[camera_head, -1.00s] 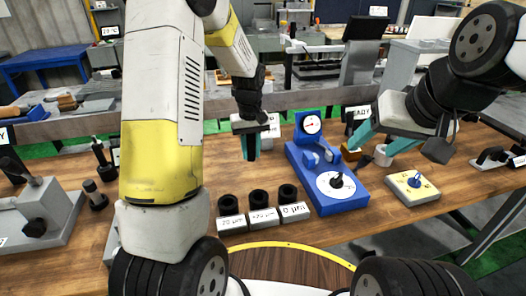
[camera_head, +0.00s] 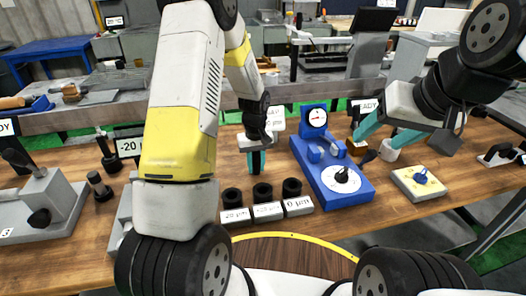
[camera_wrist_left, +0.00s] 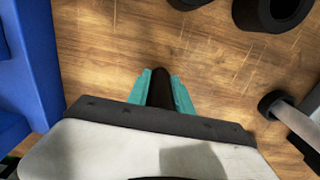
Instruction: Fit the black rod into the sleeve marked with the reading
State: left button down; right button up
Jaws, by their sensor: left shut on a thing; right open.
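My left gripper (camera_head: 256,162) has its teal fingers shut on the black rod (camera_wrist_left: 160,88), held upright over the table behind the sleeves. The fingers mostly hide the rod in the head view. Three black ring sleeves stand in a row: the left one (camera_head: 232,196) behind a -20 µm label, the middle one (camera_head: 262,191) behind a label that seems +20 µm, the right one (camera_head: 292,187) behind a 0 µm label. The blue gauge (camera_head: 335,175) has a round dial (camera_head: 314,115) whose reading is too small to read. My right gripper (camera_head: 375,138) is open beside the gauge.
A white cylinder (camera_head: 389,152) and a brass-coloured block (camera_head: 356,147) are by my right gripper. A -20 µm sign (camera_head: 130,147) and grey fixture (camera_head: 45,212) are at left. A GAP sign (camera_head: 278,117) stands behind.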

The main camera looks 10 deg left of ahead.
pick_arm(q)
jog(key=c, duration=1.1)
grip_release()
jog(key=shift+f, duration=0.1)
jog(key=shift+c, duration=0.2)
